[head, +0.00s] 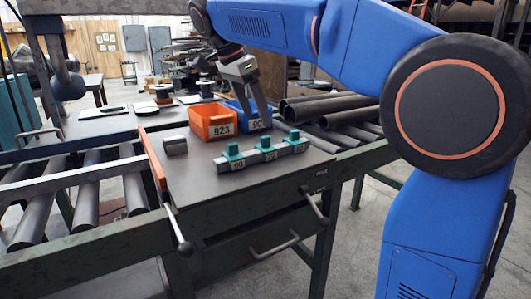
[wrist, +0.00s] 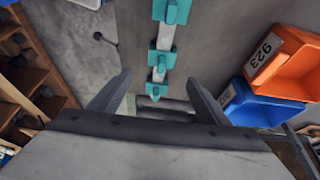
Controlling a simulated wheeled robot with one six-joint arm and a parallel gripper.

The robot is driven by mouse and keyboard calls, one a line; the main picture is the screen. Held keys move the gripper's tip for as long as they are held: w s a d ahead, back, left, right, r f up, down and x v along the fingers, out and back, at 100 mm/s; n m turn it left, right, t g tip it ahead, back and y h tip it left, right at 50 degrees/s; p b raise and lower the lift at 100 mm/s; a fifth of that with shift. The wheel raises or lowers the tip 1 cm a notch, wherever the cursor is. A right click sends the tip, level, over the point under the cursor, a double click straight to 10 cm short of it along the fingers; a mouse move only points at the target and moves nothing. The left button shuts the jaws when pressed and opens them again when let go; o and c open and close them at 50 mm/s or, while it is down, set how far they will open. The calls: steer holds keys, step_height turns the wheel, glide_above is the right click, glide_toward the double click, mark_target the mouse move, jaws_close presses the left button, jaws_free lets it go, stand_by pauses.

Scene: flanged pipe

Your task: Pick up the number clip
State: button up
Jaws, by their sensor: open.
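Several teal clips stand in a row on a pale bar (head: 250,161), with number tags on its front face. In the head view they are the left clip (head: 233,151), the middle clip (head: 265,142) and the right clip (head: 293,136). I cannot tell which one the task means. My gripper (head: 257,108) is open and empty, pointing down in front of the blue bin. In the wrist view the nearest clip (wrist: 156,90) appears between the two open fingers (wrist: 160,77), apart from both. The other clips (wrist: 161,58) run away up the picture.
An orange bin (head: 212,122) marked 923 and a blue bin (head: 258,124) stand behind the bar. A small grey block (head: 175,145) lies at the left near an orange edge strip (head: 155,168). Dark pipes (head: 335,108) lie at the right. The front tabletop (head: 215,187) is clear.

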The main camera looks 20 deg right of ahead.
mark_target(265, 137)
steer(key=x, duration=1)
steer(key=shift+w, duration=0.1)
steer(key=shift+c, duration=0.3)
steer(key=c, duration=1.1)
steer(key=shift+r, duration=0.15)
